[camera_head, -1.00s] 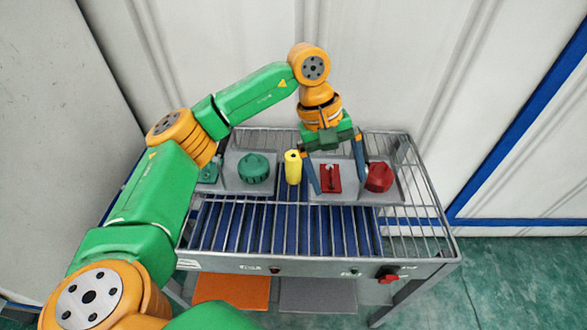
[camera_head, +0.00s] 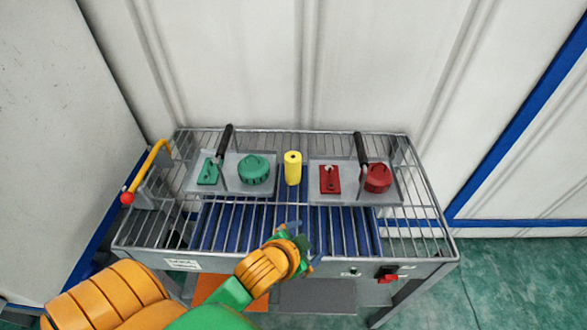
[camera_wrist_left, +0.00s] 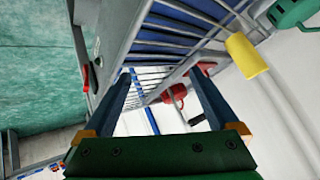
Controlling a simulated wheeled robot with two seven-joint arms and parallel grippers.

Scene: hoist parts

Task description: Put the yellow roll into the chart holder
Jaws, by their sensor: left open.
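The yellow roll (camera_head: 293,168) stands upright on the wire-rack table, between the two grey trays. It also shows at the upper right of the left wrist view (camera_wrist_left: 247,55). My left gripper (camera_head: 305,245) is open and empty over the table's front edge, nearer to me than the roll and apart from it. Its two blue fingers (camera_wrist_left: 160,75) are spread in the left wrist view. A dark round thing (camera_head: 175,238) at the table's left front may be the chart holder, but I cannot tell. My right gripper is not in view.
The left tray (camera_head: 205,187) holds green parts (camera_head: 254,169) and a black handle (camera_head: 224,140). The right tray (camera_head: 350,196) holds red parts (camera_head: 378,178) and another black handle (camera_head: 361,149). A yellow lever (camera_head: 146,166) with a red knob rises at the left. The front rack is clear.

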